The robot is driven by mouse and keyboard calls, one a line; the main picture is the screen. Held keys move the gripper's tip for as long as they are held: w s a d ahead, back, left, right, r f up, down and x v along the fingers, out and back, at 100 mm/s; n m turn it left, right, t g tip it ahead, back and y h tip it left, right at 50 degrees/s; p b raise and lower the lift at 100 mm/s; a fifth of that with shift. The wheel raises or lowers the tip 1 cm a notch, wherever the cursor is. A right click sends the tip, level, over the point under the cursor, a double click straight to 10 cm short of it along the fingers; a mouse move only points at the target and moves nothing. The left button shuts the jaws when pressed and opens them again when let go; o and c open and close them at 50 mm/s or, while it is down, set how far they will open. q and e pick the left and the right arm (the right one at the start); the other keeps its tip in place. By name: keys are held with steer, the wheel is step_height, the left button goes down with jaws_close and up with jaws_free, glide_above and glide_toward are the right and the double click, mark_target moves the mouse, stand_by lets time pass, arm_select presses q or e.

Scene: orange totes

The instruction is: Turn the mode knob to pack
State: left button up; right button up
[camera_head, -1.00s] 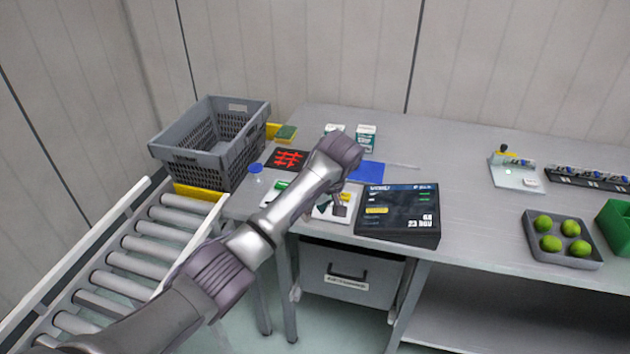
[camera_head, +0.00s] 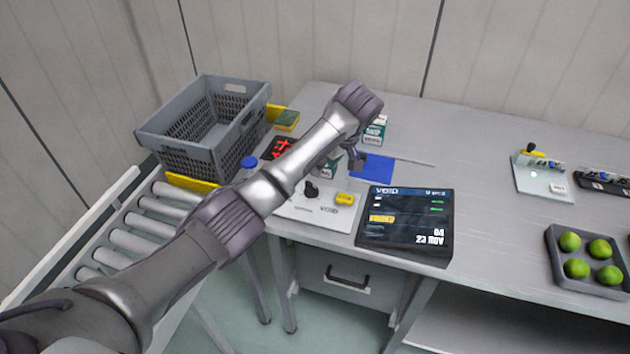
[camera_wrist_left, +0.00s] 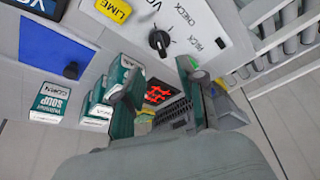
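The black mode knob (camera_head: 311,189) sits on a white panel (camera_head: 290,206) at the table's front edge. In the left wrist view the knob (camera_wrist_left: 160,42) has a white mark, with the words CHECK and PACK printed beside it. I cannot tell exactly which word the mark points to. My left gripper (camera_head: 345,163) is above the table, behind the panel and apart from the knob. In the left wrist view its two fingers (camera_wrist_left: 163,88) are spread with nothing between them. My right gripper is not in view.
A dark screen (camera_head: 405,222), headed VOID, stands to the right. A blue mat (camera_head: 374,167) and soup boxes (camera_head: 375,131) lie behind.

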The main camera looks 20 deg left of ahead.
arm_select(q)
glide_above(313, 186)
steer(key=s+d, duration=0.1)
steer(key=d, duration=0.1)
steer(key=f, duration=0.5)
steer(key=shift+s+a+f+p, duration=0.1)
steer(key=shift+s+f+p, duration=0.1)
steer(key=shift+p, duration=0.15)
steer(key=x, duration=0.4)
steer(key=shift+w, duration=0.1)
steer(key=shift+w+a+f, duration=0.1)
steer(key=shift+f, duration=0.5)
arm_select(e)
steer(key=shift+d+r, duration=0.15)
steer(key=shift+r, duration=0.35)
arm_select(q)
steer(key=shift+c, duration=0.6)
jaws_close()
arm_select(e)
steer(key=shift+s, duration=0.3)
